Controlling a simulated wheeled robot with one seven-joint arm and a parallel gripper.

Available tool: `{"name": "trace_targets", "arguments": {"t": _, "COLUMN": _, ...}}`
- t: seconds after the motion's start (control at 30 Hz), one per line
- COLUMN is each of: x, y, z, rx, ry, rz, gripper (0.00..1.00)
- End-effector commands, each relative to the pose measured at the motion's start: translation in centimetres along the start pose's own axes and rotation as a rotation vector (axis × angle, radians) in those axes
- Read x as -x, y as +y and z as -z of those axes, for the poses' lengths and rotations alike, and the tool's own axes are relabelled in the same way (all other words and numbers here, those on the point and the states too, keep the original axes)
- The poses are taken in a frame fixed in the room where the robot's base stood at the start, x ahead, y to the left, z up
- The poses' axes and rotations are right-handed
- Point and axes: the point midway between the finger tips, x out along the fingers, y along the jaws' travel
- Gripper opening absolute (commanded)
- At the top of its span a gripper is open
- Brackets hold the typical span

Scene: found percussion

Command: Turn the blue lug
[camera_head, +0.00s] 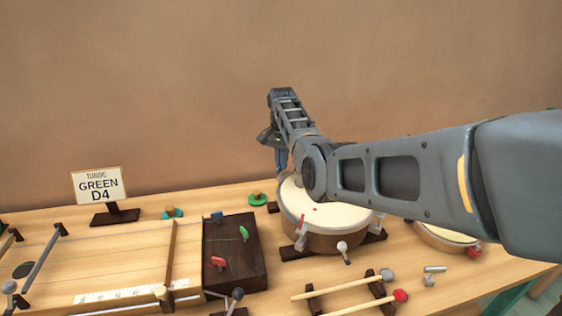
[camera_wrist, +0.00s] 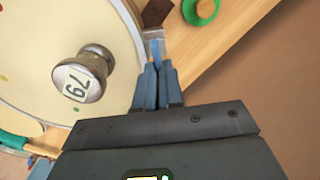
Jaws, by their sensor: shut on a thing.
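The blue lug (camera_wrist: 156,50) shows in the wrist view at the rim of the drum (camera_wrist: 120,30). Only a narrow blue strip of it shows between my fingertips. My gripper (camera_wrist: 158,70) is shut on the blue lug. In the head view my gripper (camera_head: 281,163) points down at the far side of the drum (camera_head: 325,242). The blue lug is hidden there. A metal weight marked 79 (camera_wrist: 90,72) stands on the drumhead in the wrist view.
A red lug (camera_head: 301,229) and a white lug (camera_head: 343,247) are on the drum's near side. A sign (camera_head: 99,186) reads "GREEN D4". A stringed board (camera_head: 120,262) fills the left. Mallets (camera_head: 350,289) lie in front.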

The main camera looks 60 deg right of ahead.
Motion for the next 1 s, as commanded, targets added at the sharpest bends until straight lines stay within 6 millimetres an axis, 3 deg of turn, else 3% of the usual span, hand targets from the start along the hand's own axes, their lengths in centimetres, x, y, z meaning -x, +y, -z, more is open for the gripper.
{"name": "trace_targets", "arguments": {"t": 0.4, "x": 0.11, "y": 0.16, "z": 0.0, "rx": -0.164, "ry": 0.001, "rz": 0.0, "gripper": 0.0}}
{"name": "trace_targets", "arguments": {"t": 0.9, "x": 0.15, "y": 0.15, "z": 0.01, "rx": -0.181, "ry": 0.001, "rz": 0.001, "gripper": 0.0}}
{"name": "trace_targets", "arguments": {"t": 0.93, "x": 0.15, "y": 0.15, "z": 0.01, "rx": -0.181, "ry": 0.001, "rz": 0.001, "gripper": 0.09}}
{"name": "trace_targets", "arguments": {"t": 1.0, "x": 0.14, "y": 0.15, "z": 0.01, "rx": -0.181, "ry": 0.001, "rz": 0.001, "gripper": 0.16}}
